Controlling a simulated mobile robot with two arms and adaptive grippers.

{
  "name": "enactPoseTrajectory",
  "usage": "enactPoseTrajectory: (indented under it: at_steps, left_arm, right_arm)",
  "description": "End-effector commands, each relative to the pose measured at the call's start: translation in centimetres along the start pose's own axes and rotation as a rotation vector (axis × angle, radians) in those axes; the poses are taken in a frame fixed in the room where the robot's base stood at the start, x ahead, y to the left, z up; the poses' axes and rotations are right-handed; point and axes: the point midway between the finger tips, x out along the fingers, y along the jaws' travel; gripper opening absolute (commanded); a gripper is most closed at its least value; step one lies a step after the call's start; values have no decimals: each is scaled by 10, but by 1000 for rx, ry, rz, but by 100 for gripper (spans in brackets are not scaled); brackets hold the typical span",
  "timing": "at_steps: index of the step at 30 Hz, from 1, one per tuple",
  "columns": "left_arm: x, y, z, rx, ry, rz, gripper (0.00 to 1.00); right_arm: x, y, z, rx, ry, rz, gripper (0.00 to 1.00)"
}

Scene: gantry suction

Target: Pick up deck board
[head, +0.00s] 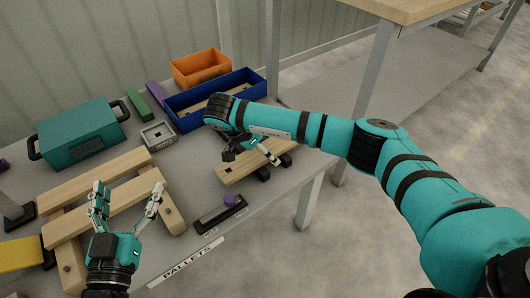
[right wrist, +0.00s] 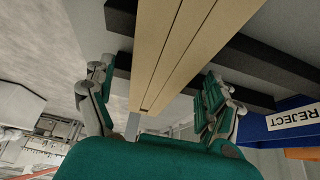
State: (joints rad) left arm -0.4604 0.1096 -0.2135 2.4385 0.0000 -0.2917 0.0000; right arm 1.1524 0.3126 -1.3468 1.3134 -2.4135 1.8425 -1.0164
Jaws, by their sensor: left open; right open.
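A light wooden deck board (head: 232,173) lies on black supports near the right end of the table. My right gripper (head: 252,155) is over this board, partly hidden by its own arm. In the right wrist view the board (right wrist: 180,50) runs between the spread fingers of my right gripper (right wrist: 157,76); I see no grip on it. My left gripper (head: 126,200) is open and empty at the front left, over the wooden pallet frame (head: 98,192), whose beams are crossed by boards. Whether its fingers touch the wood I cannot tell.
A blue bin (head: 178,118) with wood inside stands behind the right arm, an orange bin (head: 190,68) behind it. A teal case (head: 80,140), a grey box (head: 158,136) and a black tray with a purple knob (head: 220,215) stand on the grey table.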

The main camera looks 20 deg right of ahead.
Motion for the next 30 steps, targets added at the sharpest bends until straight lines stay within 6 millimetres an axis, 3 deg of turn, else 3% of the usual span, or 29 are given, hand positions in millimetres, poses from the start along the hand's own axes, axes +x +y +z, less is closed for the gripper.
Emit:
enactPoseTrajectory:
  at_steps: [4,19,30]
  left_arm:
    - [0,0,0,0,-1,0,85]
    - [0,0,0,0,-2,0,85]
    - [0,0,1,0,-16,-1,85]
  right_arm:
    - [0,0,0,0,0,0,84]
    - [-1,0,0,0,0,0,19]
    - [-5,-1,-2,1,0,-1,18]
